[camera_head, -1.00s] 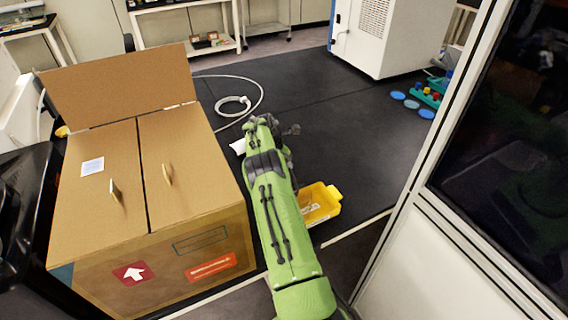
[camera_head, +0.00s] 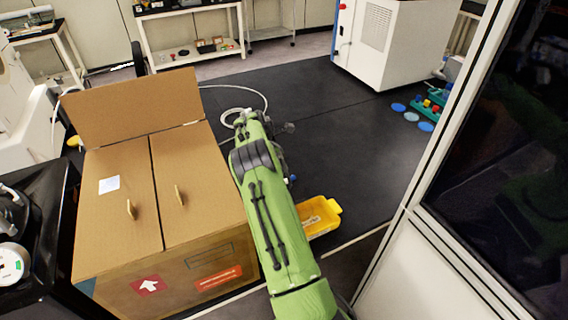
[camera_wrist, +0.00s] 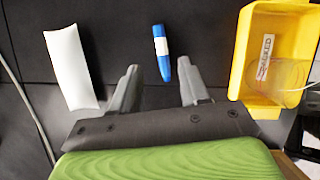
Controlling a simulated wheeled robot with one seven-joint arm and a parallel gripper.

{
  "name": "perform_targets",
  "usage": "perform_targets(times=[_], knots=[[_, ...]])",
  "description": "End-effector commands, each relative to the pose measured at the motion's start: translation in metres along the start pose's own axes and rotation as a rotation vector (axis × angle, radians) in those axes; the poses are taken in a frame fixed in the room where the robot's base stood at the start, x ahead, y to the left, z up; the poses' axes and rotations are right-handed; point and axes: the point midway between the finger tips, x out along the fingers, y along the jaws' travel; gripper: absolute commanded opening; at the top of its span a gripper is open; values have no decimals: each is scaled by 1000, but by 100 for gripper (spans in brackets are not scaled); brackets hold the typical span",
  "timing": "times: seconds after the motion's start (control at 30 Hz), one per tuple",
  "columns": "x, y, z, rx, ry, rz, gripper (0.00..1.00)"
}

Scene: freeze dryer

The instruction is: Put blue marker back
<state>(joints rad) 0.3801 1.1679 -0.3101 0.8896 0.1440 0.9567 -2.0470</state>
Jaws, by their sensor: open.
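The blue marker (camera_wrist: 161,52) lies on the dark mat in the wrist view, with a pale label band around its middle. It sits ahead of and between the two fingers of my gripper (camera_wrist: 158,88), not touching either one as far as I can tell. My gripper is open and empty. In the head view my green arm reaches forward over the mat and hides most of the marker's area. A yellow bin (camera_wrist: 240,62) stands to the right of the marker; the bin also shows in the head view (camera_head: 336,207), right of my arm.
A white curved piece (camera_wrist: 72,68) lies left of the marker. A clear round item (camera_wrist: 287,80) and a label are in the bin. A large cardboard box (camera_head: 205,180) stands left of my arm. A white-framed glass panel (camera_head: 405,215) stands at right. Open mat lies beyond.

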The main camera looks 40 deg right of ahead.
Motion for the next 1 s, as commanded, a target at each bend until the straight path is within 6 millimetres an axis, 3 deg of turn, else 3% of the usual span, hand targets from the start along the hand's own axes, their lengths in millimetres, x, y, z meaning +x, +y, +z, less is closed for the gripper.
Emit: perform_targets(times=[0.03, 0.1, 0.37, 0.47, 0.57, 0.67, 0.8, 0.9, 1.0], knots=[[-22, 0, 3, -1, 0, 0, 45], [-36, 0, 3, -2, 0, 0, 45], [-66, 0, 0, 23, 6, 8, 45], [-106, -3, -4, 138, 38, 44, 45], [-170, -17, -15, 332, 107, 94, 45], [-235, -43, -35, 530, 198, 134, 45], [-316, -102, -70, 794, 343, 163, 45], [-358, -157, -97, 965, 447, 162, 45], [-383, -218, -124, 1120, 544, 148, 45]])
